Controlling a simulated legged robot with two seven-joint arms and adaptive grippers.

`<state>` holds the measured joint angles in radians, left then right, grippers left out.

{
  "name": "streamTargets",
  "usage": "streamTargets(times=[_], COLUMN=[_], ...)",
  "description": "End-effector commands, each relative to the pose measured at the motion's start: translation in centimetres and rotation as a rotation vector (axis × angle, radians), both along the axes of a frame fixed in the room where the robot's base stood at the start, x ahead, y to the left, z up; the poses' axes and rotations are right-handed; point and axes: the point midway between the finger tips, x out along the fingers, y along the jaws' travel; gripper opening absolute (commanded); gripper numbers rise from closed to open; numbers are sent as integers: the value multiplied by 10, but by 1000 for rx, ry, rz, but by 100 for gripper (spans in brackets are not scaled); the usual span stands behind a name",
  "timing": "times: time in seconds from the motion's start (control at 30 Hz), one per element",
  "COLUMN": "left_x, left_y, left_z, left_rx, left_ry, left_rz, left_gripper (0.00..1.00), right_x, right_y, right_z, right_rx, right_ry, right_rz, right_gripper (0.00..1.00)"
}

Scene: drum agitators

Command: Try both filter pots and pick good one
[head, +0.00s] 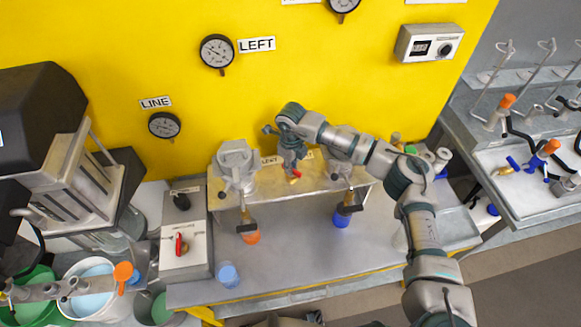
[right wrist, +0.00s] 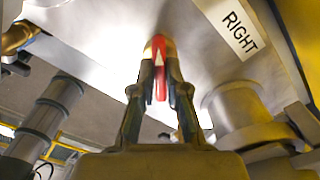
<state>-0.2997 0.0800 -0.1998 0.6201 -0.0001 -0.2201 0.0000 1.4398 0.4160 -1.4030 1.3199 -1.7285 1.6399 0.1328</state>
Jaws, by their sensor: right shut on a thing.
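Two grey filter pots stand on a metal shelf against the yellow wall: the left pot (head: 236,160) and the right pot (head: 341,170), partly hidden behind my right arm. Under them hang an orange-ended outlet (head: 250,237) and a blue-ended outlet (head: 342,219). My right gripper (head: 294,168) is between the pots, pointing down. In the right wrist view its fingers (right wrist: 160,92) are shut on a red handle (right wrist: 158,52) with a white pointer, beside a RIGHT label (right wrist: 240,34).
A LEFT gauge (head: 217,51) and a LINE gauge (head: 164,125) are on the wall; their readings are too small to tell. A box with a red switch (head: 180,246) and a blue cup (head: 228,274) stand left. Buckets (head: 92,291) are at lower left. The bench front is mostly clear.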

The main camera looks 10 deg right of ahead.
Motion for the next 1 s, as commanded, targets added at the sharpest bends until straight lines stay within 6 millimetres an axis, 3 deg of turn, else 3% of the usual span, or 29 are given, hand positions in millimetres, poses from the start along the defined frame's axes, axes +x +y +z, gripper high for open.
streamTargets(times=[0.03, 0.37, 0.6, 0.63, 0.73, 1.0], left_x=[-1, 12, 10, 10, 8, 3], left_y=[0, -3, -2, -2, -2, 1], left_z=[-2, 0, 0, 0, 0, -1], left_rx=[0, -3, -2, -1, -1, 2], left_ry=[2, -13, -7, -6, -4, 2], left_rz=[0, 1, 1, 1, 2, 1], left_gripper=[40, 40, 40, 40, 40, 40], right_x=[-3, -4, -4, -4, -3, -1], right_y=[-1, -1, -1, -1, -1, -1], right_z=[-7, -6, -6, -6, -5, -2], right_rx=[-7, -6, -7, -6, -5, -2], right_ry=[14, 15, 16, 15, 13, 5], right_rz=[14, 47, 47, 46, 46, 44], right_gripper=[0, 0, 0, 16, 39, 39])
